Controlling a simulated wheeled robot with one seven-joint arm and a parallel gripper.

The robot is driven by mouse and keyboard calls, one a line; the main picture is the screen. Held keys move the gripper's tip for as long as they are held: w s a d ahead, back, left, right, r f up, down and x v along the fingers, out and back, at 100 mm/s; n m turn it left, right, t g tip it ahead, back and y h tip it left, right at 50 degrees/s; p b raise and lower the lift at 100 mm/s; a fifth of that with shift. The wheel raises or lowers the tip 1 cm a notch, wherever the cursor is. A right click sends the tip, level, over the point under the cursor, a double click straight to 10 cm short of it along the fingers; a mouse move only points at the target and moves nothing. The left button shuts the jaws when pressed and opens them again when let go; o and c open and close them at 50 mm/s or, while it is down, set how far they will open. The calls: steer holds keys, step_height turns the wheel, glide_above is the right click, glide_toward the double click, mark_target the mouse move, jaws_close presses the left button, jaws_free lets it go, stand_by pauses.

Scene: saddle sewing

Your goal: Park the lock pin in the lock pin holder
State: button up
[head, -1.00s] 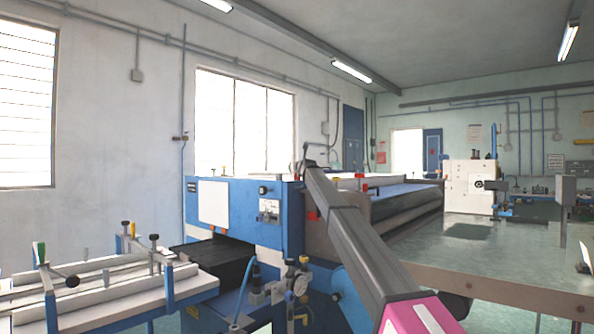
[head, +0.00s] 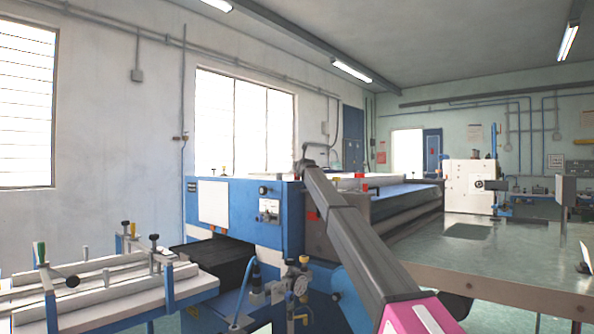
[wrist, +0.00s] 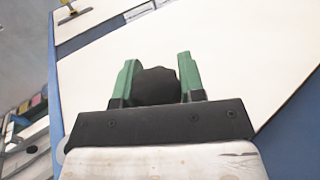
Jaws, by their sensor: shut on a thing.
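My gripper (wrist: 157,74) has two green fingers in the wrist view, one on each side of a round black knob. It is shut on this black knob (wrist: 157,86), which looks like the head of the lock pin. The pin's shaft is hidden. A broad pale panel (wrist: 225,60) with a blue border lies beyond the fingers. In the head view my arm rises in front of the blue machine, and my gripper cannot be made out there. I cannot pick out the lock pin holder in either view.
The blue machine (head: 238,190) stands in the middle. At lower left is a table of white rails (head: 110,282) with upright clamps and knobs. A green-topped table (head: 500,255) on the right carries a white box unit (head: 468,187). Much of its top is clear.

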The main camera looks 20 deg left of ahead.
steer(key=shift+r, duration=0.5)
steer(key=shift+r, duration=1.75)
steer(key=shift+r, duration=1.95)
steer(key=shift+f, duration=0.1)
